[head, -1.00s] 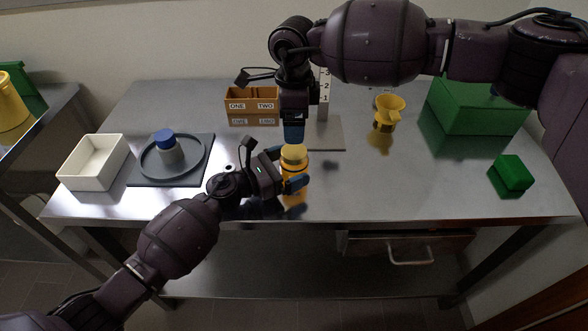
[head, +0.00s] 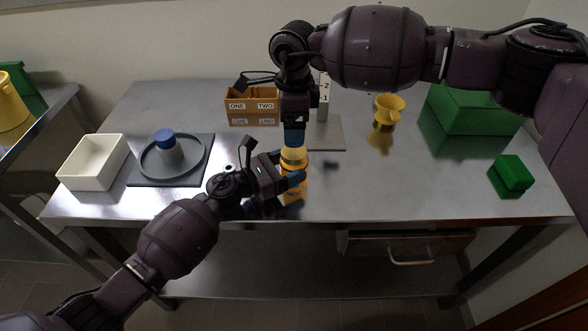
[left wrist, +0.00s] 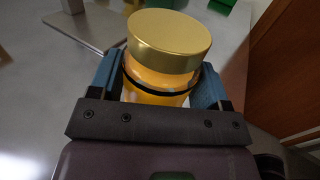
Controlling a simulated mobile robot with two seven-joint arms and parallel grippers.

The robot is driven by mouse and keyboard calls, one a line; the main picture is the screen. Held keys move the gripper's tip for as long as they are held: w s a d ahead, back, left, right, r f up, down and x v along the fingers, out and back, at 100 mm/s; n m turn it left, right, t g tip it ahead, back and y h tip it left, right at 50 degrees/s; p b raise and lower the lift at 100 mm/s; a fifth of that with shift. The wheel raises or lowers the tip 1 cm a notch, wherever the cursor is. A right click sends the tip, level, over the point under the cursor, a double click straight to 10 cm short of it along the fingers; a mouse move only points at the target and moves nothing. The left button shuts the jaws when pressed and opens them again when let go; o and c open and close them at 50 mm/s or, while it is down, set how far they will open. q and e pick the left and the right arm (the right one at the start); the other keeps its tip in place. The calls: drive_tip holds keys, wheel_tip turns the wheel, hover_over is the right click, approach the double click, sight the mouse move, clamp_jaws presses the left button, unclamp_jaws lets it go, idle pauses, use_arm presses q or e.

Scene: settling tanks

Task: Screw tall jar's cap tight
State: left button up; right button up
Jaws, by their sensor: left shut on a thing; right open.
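The tall jar is amber with a dark band; its body (left wrist: 158,92) shows in the left wrist view between the blue fingers of my left gripper (left wrist: 165,88). In the head view, my left gripper (head: 288,182) is shut on the jar (head: 293,169) and keeps it upright. The gold cap (left wrist: 169,40) sits on the jar's top and also shows in the head view (head: 293,156). My right gripper (head: 294,142) is open and points down just above the cap. Whether its fingertips touch the cap is hard to tell. Whether the cap is fully seated is unclear.
A yellow funnel (head: 388,106) and green boxes (head: 478,105) are right. A blue-topped grey object (head: 168,152) and white tray (head: 93,165) are left.

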sight(294, 151)
drive_tip(key=n, duration=0.4)
drive_tip(key=shift+r, duration=0.15)
drive_tip(key=n, duration=0.4)
drive_tip(key=shift+w+d+r, duration=0.1)
drive_tip(key=shift+w+r, duration=0.05)
drive_tip(key=shift+f, duration=4)
drive_tip(key=shift+c, duration=0.4)
